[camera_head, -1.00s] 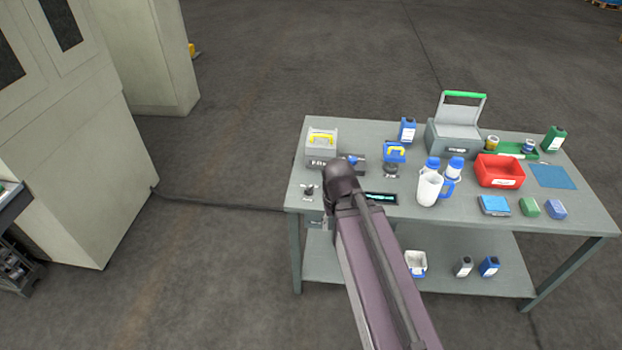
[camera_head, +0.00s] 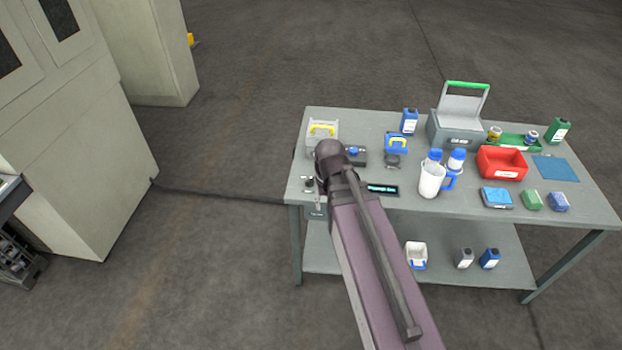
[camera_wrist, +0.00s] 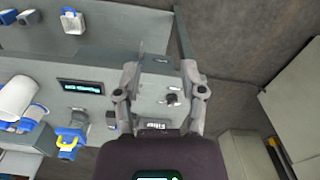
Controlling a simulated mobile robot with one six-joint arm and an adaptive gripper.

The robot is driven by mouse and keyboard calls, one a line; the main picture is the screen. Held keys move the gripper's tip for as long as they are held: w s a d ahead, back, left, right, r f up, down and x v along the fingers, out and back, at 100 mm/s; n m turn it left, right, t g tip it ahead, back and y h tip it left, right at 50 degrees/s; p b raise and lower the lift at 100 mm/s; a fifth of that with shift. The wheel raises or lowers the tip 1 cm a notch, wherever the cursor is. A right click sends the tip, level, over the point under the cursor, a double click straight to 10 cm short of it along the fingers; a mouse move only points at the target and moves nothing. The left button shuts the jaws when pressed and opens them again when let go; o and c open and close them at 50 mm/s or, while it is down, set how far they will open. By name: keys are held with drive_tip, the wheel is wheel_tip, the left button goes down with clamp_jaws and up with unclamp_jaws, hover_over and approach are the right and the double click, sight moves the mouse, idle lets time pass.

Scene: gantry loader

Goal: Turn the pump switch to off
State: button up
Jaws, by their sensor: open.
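A small dark rotary knob (camera_head: 308,184) stands at the left front corner of the grey workbench, with a pale label beside it. It looks like the pump switch, but its label is unreadable. In the wrist view the knob (camera_wrist: 172,99) shows between my fingers, nearer the right one. My gripper (camera_wrist: 160,67) is open and empty above that corner, and no contact with the knob is visible. Which way the knob points is too small to tell. In the head view my arm hides most of my gripper.
Floor left of the bench is clear except for a cable (camera_head: 220,194).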

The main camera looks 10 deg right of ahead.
sight(310, 179)
drive_tip(key=w+f+m+b, duration=0.2)
drive_tip(key=w+m, duration=0.6)
drive_tip(key=w, duration=1.8)
drive_tip(key=shift+m, duration=0.3)
drive_tip(key=shift+f, duration=0.15)
wheel_tip(310, 179, down, 14)
drive_tip(key=b, duration=1.3)
drive_tip(key=shift+r+b, duration=0.2)
drive_tip(key=shift+b, duration=0.15)
clamp_jaws()
